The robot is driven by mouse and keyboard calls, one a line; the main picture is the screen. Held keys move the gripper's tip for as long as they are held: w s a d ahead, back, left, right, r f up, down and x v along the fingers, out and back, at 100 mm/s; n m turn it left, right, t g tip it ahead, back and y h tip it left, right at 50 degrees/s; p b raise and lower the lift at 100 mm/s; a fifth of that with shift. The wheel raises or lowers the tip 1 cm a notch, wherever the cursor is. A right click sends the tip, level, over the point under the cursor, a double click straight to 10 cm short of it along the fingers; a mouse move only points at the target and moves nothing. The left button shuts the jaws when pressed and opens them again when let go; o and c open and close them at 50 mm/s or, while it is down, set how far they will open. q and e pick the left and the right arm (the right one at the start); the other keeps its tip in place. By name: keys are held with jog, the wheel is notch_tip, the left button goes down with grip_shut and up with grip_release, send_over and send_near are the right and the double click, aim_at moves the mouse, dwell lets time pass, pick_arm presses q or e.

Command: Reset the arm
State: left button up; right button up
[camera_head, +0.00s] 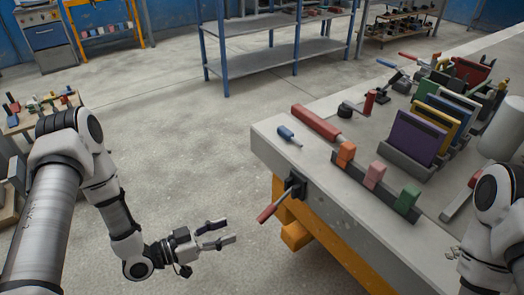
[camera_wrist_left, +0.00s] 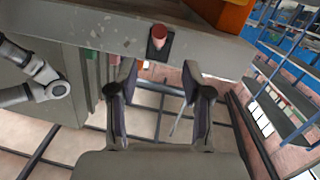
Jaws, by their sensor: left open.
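My left arm comes in from the left in the head view. Its gripper (camera_head: 231,234) is open and empty, over the floor to the left of the workbench. In the left wrist view its two fingers (camera_wrist_left: 160,80) are apart with nothing between them.
The grey-topped workbench (camera_head: 270,145) carries a blue screwdriver (camera_head: 289,136), a red-handled tool (camera_head: 316,122), a rack with coloured blocks (camera_head: 375,176) and upright panels (camera_head: 416,138). A blue shelf (camera_head: 262,48) stands behind. The floor between is clear.

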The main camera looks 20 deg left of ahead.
pick_arm(q)
jog(key=shift+r, duration=0.1)
jog(key=s+d+r+g+p, duration=0.2)
jog(key=d+g+p, duration=0.1)
jog(key=d+p, duration=0.25)
jog(key=s+d+f+n+g+y+p, duration=0.1)
jog(key=s+f+g+y+p, duration=0.2)
jog(key=s+f+y, duration=0.2)
jog(key=s+a+f+n+g+y, duration=0.4)
jog(key=s+a, duration=0.4)
jog(key=s, duration=0.4)
jog(key=n+g+y, duration=0.1)
jog(key=n+y, duration=0.1)
jog(key=shift+s+a+g+y, duration=0.25)
jog(key=shift+a+g+y, duration=0.05)
jog(key=shift+g+y, duration=0.1)
